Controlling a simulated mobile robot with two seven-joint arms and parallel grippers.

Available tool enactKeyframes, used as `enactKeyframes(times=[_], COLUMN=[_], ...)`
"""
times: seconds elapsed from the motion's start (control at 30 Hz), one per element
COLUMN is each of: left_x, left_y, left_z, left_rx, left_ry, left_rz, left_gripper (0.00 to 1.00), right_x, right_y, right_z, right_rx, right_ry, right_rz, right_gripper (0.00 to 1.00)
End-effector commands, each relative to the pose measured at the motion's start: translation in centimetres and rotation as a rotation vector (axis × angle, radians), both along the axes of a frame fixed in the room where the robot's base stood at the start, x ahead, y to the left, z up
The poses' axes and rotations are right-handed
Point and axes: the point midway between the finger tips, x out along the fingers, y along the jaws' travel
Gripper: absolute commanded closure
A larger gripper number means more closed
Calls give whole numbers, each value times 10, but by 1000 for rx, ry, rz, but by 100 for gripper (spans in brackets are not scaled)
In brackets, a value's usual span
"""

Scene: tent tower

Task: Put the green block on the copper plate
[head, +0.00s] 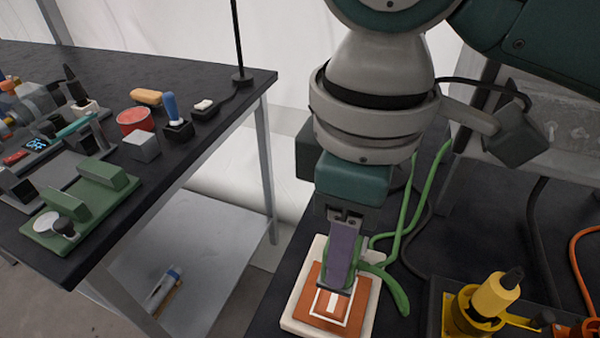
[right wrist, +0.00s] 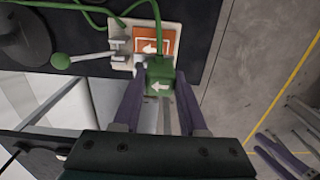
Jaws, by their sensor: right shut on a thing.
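The green block (right wrist: 160,80) shows in the right wrist view, with a white arrow on its face. My right gripper (right wrist: 158,92) is shut on it, with a purple finger on each side. In the head view my right gripper (head: 341,285) points down over the copper plate (head: 363,300), a copper-orange square with white markings on a pale base. The fingers hide most of the block there. The plate (right wrist: 172,42) also shows just beyond the block in the right wrist view, with its own white arrow. I cannot tell whether block and plate touch. My left gripper is out of view.
Green cables (head: 410,220) run close beside the right gripper. A yellow tool (head: 490,300) stands to the right of the plate. A separate dark table (head: 225,95) at left holds a green fixture (head: 105,180), a red round container (head: 136,119) and a grey block (head: 142,146).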

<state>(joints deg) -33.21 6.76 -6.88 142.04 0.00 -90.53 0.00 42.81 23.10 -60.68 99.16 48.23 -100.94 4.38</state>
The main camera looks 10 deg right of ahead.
Motion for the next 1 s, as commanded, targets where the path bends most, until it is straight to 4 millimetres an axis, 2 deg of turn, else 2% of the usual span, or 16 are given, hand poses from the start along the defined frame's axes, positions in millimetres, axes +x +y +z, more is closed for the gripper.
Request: enactKeyframes(times=[0.03,0.1,0.27,0.5,0.97,1.0], left_x=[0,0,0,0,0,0], left_y=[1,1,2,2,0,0], left_z=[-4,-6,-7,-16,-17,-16], left_rx=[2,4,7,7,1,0], left_ry=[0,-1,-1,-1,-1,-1], left_rz=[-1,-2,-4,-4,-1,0], left_gripper=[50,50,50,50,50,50], right_x=[-1,0,0,0,0,0], right_y=[0,0,1,0,1,0], right_z=[-14,-26,-39,-75,-84,-83], right_rx=[-1,0,1,1,2,1], right_ry=[4,1,0,1,-1,-1], right_rz=[-2,0,0,-1,0,0], right_gripper=[100,100,100,100,100,54])
